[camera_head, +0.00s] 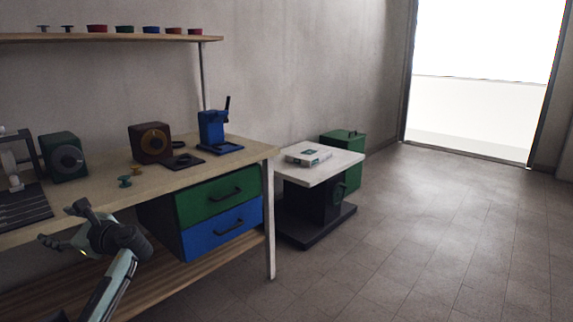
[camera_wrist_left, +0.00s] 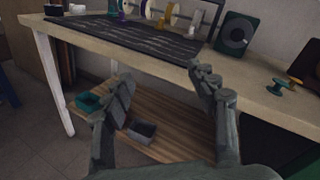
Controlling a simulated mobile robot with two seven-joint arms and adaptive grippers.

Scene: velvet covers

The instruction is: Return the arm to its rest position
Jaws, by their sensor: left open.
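My left gripper (camera_head: 62,226) comes in from the lower left of the head view, in front of the workbench (camera_head: 262,151) at about the height of its top. In the left wrist view its two fingers (camera_wrist_left: 165,90) are spread wide apart with nothing between them. The bench's front edge and lower shelf show behind the fingers. My right gripper is in neither view.
A green drawer (camera_head: 205,201) and a blue drawer (camera_head: 207,236) sit under the bench top. Small spools (camera_head: 125,182) lie near its front edge. A low white-topped stand (camera_head: 338,163) is to the right. Floor at right is clear.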

